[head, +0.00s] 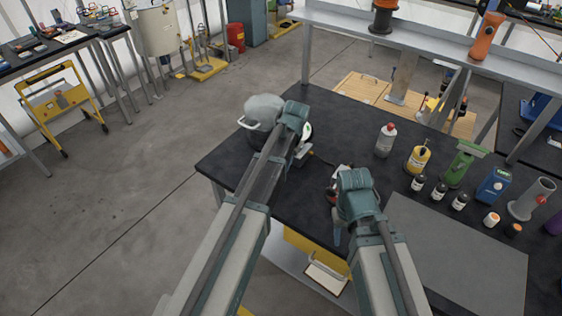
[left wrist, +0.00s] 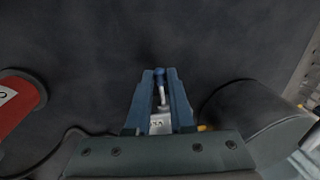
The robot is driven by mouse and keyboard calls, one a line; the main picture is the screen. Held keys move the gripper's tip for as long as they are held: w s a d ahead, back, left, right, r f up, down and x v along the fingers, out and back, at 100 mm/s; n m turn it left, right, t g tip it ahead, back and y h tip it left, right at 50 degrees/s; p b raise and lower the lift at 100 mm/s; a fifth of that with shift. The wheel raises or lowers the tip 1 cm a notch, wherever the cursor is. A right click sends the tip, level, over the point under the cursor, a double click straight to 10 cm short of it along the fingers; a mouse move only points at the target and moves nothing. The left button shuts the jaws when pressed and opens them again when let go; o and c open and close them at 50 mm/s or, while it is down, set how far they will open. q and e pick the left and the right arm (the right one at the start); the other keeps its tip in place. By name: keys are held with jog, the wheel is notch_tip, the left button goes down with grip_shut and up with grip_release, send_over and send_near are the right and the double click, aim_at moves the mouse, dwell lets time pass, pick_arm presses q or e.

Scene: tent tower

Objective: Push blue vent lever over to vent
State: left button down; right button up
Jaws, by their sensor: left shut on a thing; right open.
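The blue vent lever (left wrist: 160,74) shows in the left wrist view as a blue knob on a pale metal stem. My left gripper (left wrist: 161,82) has its two blue fingers shut around it, with the stem between them. A small pale plate with dark marks lies below the stem, its lettering too small to read. In the head view my left arm reaches to the pot (head: 248,124) and hides the lever and the left fingertips. My right gripper (head: 338,232) is open, low over the front edge of the black table, partly hidden by its own wrist.
A grey rounded shape (head: 264,107) tops the pot. Bottles, a yellow can (head: 418,158) and a blue box (head: 493,185) stand on the table's right. A grey mat (head: 455,250) lies bare in front. A red cylinder (left wrist: 18,102) is left in the wrist view.

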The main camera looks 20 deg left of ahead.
pick_arm(q)
jog(key=d+n, duration=0.1)
jog(key=n, duration=0.3)
jog(key=d+n, duration=0.1)
jog(key=shift+w+d+n+g, duration=0.1)
jog(key=shift+d+n+g, duration=0.2)
jog(key=shift+n+g, duration=0.1)
dwell(0.4)
jog(key=c, duration=0.8)
grip_release()
jog(key=shift+r, duration=0.1)
jog(key=r+p, duration=0.4)
jog(key=d+r+p, duration=0.1)
jog(key=r+p, duration=0.4)
jog(key=d+r+p, duration=0.1)
jog(key=r+p, duration=0.3)
jog(key=shift+w+d+r+p, duration=0.1)
jog(key=shift+w+r+p, duration=0.15)
jog(key=shift+w+p, duration=0.05)
pick_arm(e)
notch_tip(320, 180, up, 14)
jog(key=shift+f, duration=0.2)
